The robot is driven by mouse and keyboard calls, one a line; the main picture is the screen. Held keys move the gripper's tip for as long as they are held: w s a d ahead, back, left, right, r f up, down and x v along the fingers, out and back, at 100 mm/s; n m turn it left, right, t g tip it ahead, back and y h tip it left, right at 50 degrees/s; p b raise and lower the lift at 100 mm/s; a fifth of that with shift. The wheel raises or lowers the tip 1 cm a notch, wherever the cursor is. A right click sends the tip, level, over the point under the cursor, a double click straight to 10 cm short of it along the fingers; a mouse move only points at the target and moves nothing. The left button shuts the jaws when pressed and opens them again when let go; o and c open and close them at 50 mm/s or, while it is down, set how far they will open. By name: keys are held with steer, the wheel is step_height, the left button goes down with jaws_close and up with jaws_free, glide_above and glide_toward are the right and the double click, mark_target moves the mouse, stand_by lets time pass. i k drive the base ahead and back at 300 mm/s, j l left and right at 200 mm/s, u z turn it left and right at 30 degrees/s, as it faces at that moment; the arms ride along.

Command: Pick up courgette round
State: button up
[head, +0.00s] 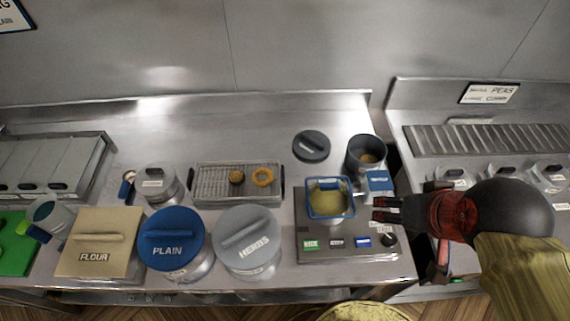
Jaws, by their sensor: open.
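A wire rack tray (207,184) on the steel counter holds two fried-looking pieces. One is a small brown round piece (236,178), which may be the courgette round; its label or inside does not show. The other is an orange ring (262,177) just to its right. My gripper (377,208) is at the right, pointing left, open and empty. It is well to the right of the tray, beside the blue-rimmed basket (313,207), and nothing shows between its fingers.
The basket, with yellowish contents, sits on a dark grey unit (320,252) with coloured labels. A dark pot (366,150) and a dark lid (311,146) stand behind. Flour (100,225), plain (172,235) and herbs (247,230) containers line the front. Counter behind the tray is clear.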

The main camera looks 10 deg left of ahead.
mark_target(236, 177)
steer(key=u, duration=1.2)
steer(key=i+j, duration=0.1)
steer(key=j, duration=0.2)
steer(key=i+j, duration=0.15)
steer(key=j, duration=0.15)
steer(key=i+j, duration=0.1)
steer(key=j, duration=0.25)
steer(key=i+j, duration=0.1)
steer(key=j, duration=0.2)
steer(key=j+z, duration=0.2)
steer(key=z, duration=1.55)
steer(key=i+j, duration=0.05)
steer(key=j, duration=0.05)
